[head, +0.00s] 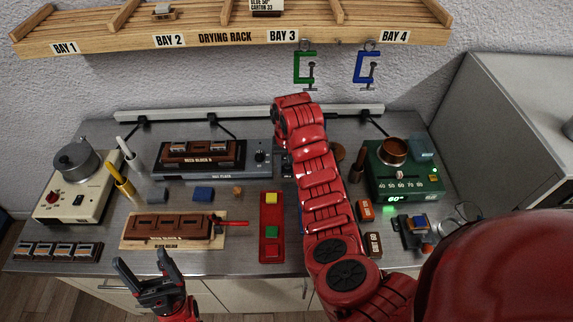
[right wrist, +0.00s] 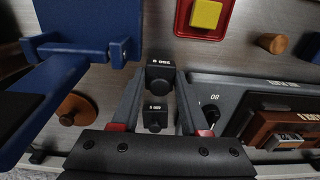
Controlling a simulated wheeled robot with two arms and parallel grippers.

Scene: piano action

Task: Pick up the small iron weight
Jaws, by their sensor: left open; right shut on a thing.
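My right gripper (right wrist: 159,72) is seen from its wrist, with a dark block-shaped weight (right wrist: 161,70) between its fingertips. That weight has a round black knob and a pale label that is hard to read. A smaller dark weight (right wrist: 153,117) of like shape, also labelled, shows between the fingers, lower in the right wrist view. How far apart in depth the two weights are, I cannot tell. In the head view my right arm hides both weights and the gripper's fingers. My left gripper (head: 143,260) is open and empty before the bench's front edge.
A hot plate (head: 213,174) stands left of my right arm. A red tray (head: 263,213) holds yellow and green pieces. A large blue part (right wrist: 78,28) is close beside the right gripper. A green heater (head: 381,184) stands to the right. The drying rack (head: 225,39) hangs above.

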